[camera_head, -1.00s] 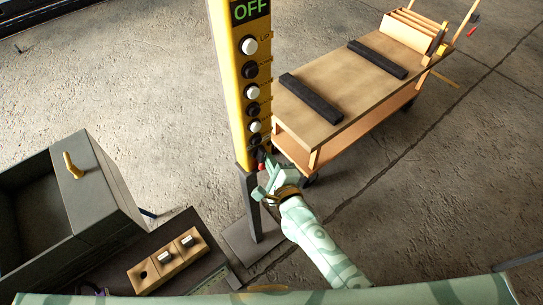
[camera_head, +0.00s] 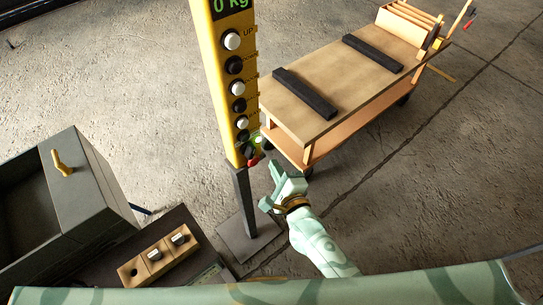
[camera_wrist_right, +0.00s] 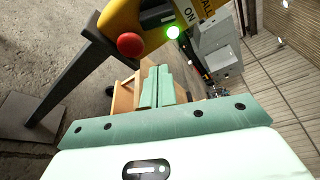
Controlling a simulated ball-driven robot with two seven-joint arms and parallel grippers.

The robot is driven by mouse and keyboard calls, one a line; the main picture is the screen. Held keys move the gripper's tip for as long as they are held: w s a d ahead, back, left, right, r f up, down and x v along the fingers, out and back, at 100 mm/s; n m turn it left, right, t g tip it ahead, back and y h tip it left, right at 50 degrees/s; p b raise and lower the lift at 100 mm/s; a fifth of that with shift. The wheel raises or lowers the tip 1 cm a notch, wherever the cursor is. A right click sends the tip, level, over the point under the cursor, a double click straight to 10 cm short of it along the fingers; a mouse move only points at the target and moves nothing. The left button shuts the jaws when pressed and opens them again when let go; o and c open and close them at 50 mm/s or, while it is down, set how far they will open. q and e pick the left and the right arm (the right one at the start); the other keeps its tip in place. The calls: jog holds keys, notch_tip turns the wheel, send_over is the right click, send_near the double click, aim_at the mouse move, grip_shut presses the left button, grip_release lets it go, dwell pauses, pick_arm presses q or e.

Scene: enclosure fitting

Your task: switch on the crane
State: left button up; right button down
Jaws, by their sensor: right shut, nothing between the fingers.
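The yellow crane control post (camera_head: 209,60) stands upright, with a column of white and black buttons. Its display (camera_head: 232,5) reads "0 Kg". My left gripper is out of view.
A wooden cart (camera_head: 335,85) with two black bars stands behind and right of the post. A grey open box (camera_head: 95,195) with a yellow lever is at the left. A wooden block (camera_head: 155,258) with knobs is at the front left. Floor is clear at the right.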

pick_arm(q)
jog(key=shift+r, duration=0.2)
pick_arm(e)
jog(key=v, duration=0.4)
jog(key=shift+s+d, duration=0.25)
jog(key=shift+d, duration=0.05)
jog(key=shift+f, duration=0.1)
